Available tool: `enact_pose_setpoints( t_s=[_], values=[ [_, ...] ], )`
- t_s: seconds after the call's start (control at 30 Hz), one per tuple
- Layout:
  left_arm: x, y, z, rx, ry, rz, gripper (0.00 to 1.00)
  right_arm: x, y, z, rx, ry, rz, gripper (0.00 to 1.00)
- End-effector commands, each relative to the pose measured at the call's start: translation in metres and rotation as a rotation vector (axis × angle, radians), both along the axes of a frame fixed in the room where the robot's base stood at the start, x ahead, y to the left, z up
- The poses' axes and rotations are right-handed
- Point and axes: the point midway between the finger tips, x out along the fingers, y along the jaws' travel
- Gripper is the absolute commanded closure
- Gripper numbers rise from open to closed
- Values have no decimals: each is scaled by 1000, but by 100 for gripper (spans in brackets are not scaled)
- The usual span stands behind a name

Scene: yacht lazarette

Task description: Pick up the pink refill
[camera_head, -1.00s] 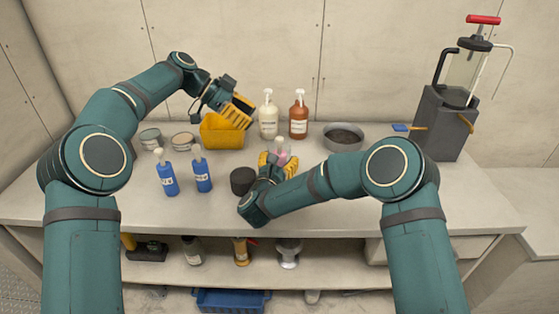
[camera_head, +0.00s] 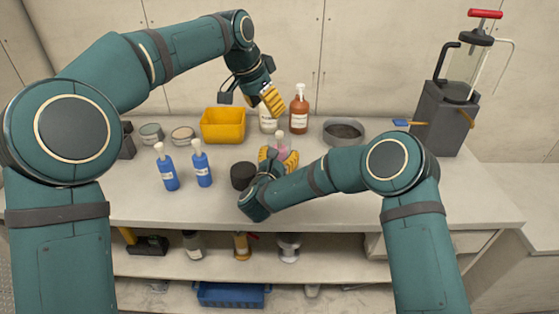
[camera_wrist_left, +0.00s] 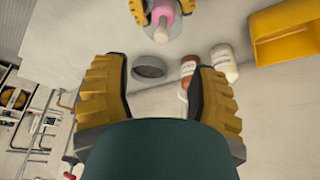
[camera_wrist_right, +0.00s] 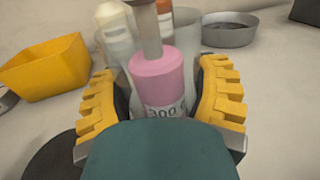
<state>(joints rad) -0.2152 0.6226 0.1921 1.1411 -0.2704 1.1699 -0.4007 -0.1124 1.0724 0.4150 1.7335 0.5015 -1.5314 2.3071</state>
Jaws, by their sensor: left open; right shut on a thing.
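The pink refill (camera_head: 280,146) is a pink bottle with a pale neck, upright near the middle of the bench. In the right wrist view the pink refill (camera_wrist_right: 157,78) has part of a printed label and stands inside a clear container (camera_wrist_right: 119,52). My right gripper (camera_head: 279,158) is shut on this clear container, with a finger on each side. My left gripper (camera_head: 270,97) is open and empty, above and behind the refill. In the left wrist view the pink refill (camera_wrist_left: 164,12) is beyond the open fingers, at the top edge.
A yellow bin (camera_head: 222,126), a partly hidden white bottle (camera_head: 267,121), a brown bottle (camera_head: 299,111) and a grey bowl (camera_head: 343,133) stand behind. Two blue bottles (camera_head: 202,168) and a dark round object (camera_head: 242,175) are left of my right gripper. The bench's front right is clear.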

Motion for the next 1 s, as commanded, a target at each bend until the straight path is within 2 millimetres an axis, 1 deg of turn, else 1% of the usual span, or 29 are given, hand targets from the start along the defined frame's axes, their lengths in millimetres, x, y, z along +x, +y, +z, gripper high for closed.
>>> enact_pose_setpoints(
  t_s=[0.07, 0.17, 0.4, 0.5, 0.77, 0.87, 1.0],
  values=[
    [-1, -1, 2, 9, -8, 26, 41, 0, 0, 0, 0, 0, 0, 78],
    [0, -3, -3, 14, -10, 42, 41, 0, 0, 0, 0, 0, 0, 78],
    [11, -13, -40, 14, -9, 43, 41, 0, 0, 0, 0, -1, 0, 78],
    [15, -17, -51, 14, -10, 44, 41, 0, 0, 0, 0, -1, 0, 78],
    [19, -20, -65, 13, -11, 44, 41, 0, 0, 0, 0, -1, 0, 78],
    [21, -22, -75, 13, -10, 42, 41, 0, 0, 0, 0, -1, 0, 78],
    [26, -27, -95, 12, -9, 42, 41, 0, 0, 0, 0, -1, 0, 78]
  ],
)
